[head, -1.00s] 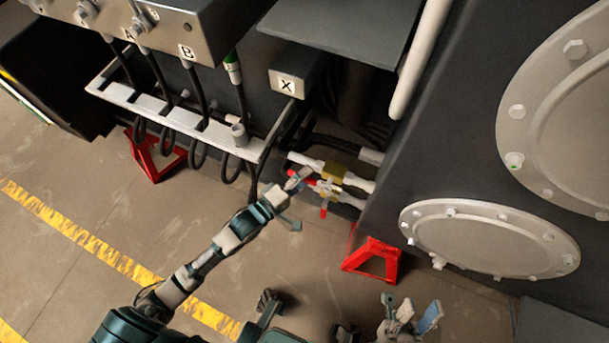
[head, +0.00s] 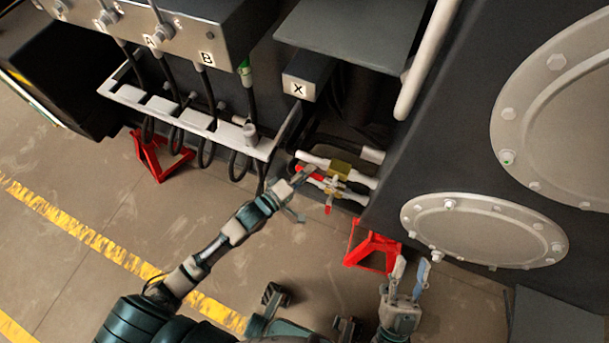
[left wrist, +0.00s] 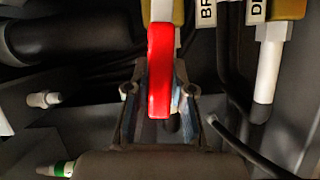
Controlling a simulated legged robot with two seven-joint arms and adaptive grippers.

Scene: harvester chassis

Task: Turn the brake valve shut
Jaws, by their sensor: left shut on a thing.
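Two white pipes with brass-yellow valve bodies (head: 340,168) lie low beside the dark chassis. A red handle (head: 311,173) points left along the pipes. In the left wrist view the red handle (left wrist: 160,75) runs down from its valve between my fingers, next to a label starting "BR" (left wrist: 207,12). My left gripper (head: 303,183) is shut on this handle; its fingertips (left wrist: 160,95) are partly hidden behind it. A second, smaller red part (head: 328,210) hangs below the lower valve. My right gripper (head: 411,270) is open and empty, at the lower right, away from the valves.
A grey box marked X (head: 307,77) is above the valves. A white hose rack (head: 185,118) with looping black hoses is to the left. A red stand (head: 372,247) is below right. Round bolted covers (head: 485,235) fill the right. Floor at lower left is open.

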